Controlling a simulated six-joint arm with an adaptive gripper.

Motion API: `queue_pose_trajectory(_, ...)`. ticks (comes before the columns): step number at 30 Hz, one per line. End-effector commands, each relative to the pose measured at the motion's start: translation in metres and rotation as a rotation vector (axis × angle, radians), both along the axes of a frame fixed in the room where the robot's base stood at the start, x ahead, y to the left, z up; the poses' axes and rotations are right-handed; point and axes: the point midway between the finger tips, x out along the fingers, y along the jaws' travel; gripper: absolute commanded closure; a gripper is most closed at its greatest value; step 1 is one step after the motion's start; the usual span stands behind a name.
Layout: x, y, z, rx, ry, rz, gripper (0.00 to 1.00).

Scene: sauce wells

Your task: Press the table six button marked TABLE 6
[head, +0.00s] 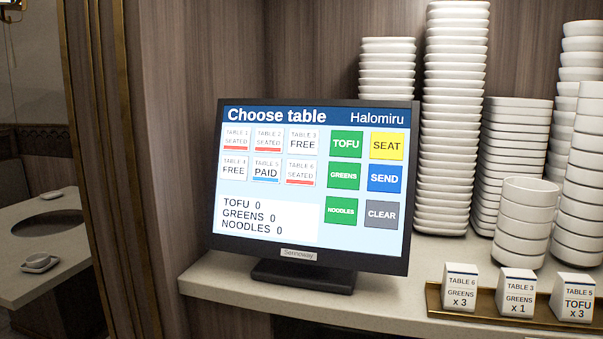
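The order screen (270,258) stands on a pale counter in the head view, facing me and slightly turned. Its heading reads "Choose table", with "Halomiru" at the right. The TABLE 6 button (300,172) is a white tile at the right end of the second row of table buttons. It reads SEATED and has a red bar along its bottom. The TABLE 5 button (266,171) beside it on the left reads PAID with a blue bar. The TABLE 3 button (302,141) above it reads FREE. The count panel shows TOFU 0, GREENS 0, NOODLES 0. My gripper is not in view.
Tall stacks of white bowls (455,110) stand right of the screen. A brass tray (440,303) at the front right holds three order blocks, including a TABLE 6 block (460,287) reading GREENS x 3. The counter (215,284) is bare in front of the screen's left side.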

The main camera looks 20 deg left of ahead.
Motion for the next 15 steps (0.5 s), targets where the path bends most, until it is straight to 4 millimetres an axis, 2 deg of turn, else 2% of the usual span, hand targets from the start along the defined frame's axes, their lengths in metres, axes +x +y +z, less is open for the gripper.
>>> queue_pose_trajectory(2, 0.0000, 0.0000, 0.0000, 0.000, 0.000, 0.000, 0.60)
queue_pose_trajectory(3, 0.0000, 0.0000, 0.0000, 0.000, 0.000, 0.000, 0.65)
queue_pose_trajectory(7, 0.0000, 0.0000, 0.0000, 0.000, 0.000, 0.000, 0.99)
queue_pose_trajectory(15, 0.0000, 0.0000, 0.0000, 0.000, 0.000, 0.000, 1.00)
